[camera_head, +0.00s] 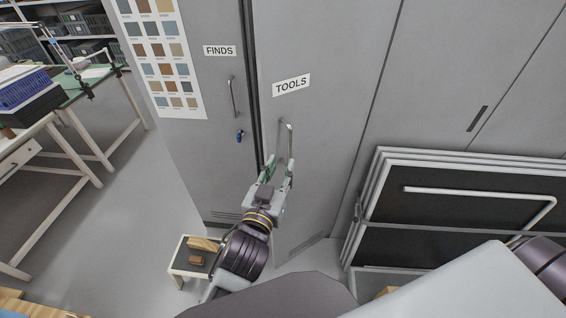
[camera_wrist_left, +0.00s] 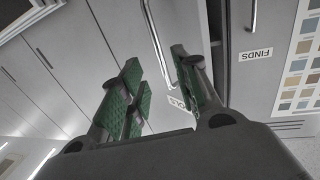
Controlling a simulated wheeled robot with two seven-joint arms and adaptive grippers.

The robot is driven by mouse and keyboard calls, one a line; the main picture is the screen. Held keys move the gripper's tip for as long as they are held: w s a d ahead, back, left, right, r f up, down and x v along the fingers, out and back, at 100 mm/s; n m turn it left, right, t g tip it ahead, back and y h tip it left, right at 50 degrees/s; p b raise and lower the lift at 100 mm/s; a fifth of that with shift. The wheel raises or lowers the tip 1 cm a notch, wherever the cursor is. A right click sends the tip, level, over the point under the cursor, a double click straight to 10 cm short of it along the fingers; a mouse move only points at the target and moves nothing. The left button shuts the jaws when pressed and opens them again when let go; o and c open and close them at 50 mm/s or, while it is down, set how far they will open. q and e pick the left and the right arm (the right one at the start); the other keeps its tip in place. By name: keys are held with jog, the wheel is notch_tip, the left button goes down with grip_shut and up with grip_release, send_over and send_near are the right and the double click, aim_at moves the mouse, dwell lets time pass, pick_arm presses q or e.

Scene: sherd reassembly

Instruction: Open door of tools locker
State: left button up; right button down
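The tools locker door (camera_head: 330,100), grey with a TOOLS label (camera_head: 291,85), stands slightly ajar, its left edge out from the neighbouring door. Its vertical bar handle (camera_head: 286,135) is near that left edge. My left gripper (camera_head: 279,168) is at the lower part of this handle, its fingers apart. In the left wrist view, the handle (camera_wrist_left: 153,30) runs down into the space between the green-padded fingers (camera_wrist_left: 160,80); neither pad clearly closes on it. The TOOLS label is partly hidden behind a finger there. My right gripper is out of view.
The FINDS locker door (camera_head: 205,120) on the left is closed, with a handle and blue key tag. A small low table (camera_head: 178,268) with wooden blocks stands beside my left arm. Framed dark panels (camera_head: 450,195) lean at right. Floor at left is clear.

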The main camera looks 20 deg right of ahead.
pick_arm(q)
jog(key=shift+v, duration=1.45)
